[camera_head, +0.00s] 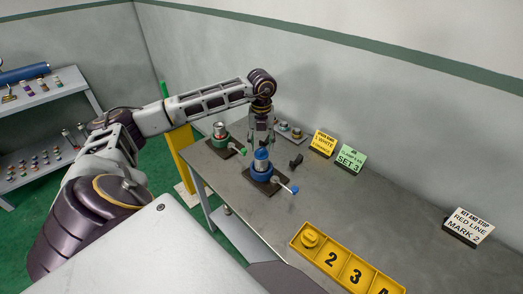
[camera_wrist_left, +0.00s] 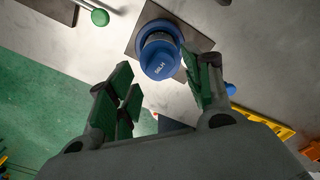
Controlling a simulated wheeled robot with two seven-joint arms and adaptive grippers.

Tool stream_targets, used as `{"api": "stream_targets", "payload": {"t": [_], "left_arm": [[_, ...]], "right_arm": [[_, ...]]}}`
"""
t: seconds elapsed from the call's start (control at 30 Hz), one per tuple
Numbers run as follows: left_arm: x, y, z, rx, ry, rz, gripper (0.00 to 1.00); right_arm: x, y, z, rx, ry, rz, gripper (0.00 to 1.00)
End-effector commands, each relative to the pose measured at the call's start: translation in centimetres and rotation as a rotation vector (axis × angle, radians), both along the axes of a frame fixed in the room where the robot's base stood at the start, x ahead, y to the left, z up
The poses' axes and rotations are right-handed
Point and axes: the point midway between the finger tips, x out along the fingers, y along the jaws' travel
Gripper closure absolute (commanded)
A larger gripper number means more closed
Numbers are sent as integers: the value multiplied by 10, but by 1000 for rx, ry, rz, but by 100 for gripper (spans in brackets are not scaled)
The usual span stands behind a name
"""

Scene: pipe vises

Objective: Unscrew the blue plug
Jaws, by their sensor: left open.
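The blue plug (camera_head: 261,154) sits on top of a pipe in the blue vise (camera_head: 262,173), which stands on a dark base plate on the grey table. In the left wrist view the blue plug (camera_wrist_left: 160,60) shows its round face with pale lettering. My left gripper (camera_head: 262,143) is above and close behind the plug, pointing down. In the left wrist view my left gripper (camera_wrist_left: 160,90) has its green-padded fingers spread apart, with the plug just beyond and between their tips. It holds nothing. Whether a finger touches the plug is unclear. My right gripper is in neither view.
A green vise (camera_head: 219,133) stands to the left. A yellow numbered tray (camera_head: 345,262) lies at the front with a yellow round piece in one slot. Sign cards (camera_head: 350,158) stand along the wall. A small dark object (camera_head: 296,161) lies near the plug.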

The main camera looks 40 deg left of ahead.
Motion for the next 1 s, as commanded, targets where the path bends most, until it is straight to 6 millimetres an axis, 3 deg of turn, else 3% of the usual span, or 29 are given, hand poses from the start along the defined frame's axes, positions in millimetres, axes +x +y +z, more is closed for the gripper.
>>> {"api": "stream_targets", "payload": {"t": [1.0], "left_arm": [[0, 0, 0, 0, 1, 569, 50]], "right_arm": [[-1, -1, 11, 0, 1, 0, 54]]}}
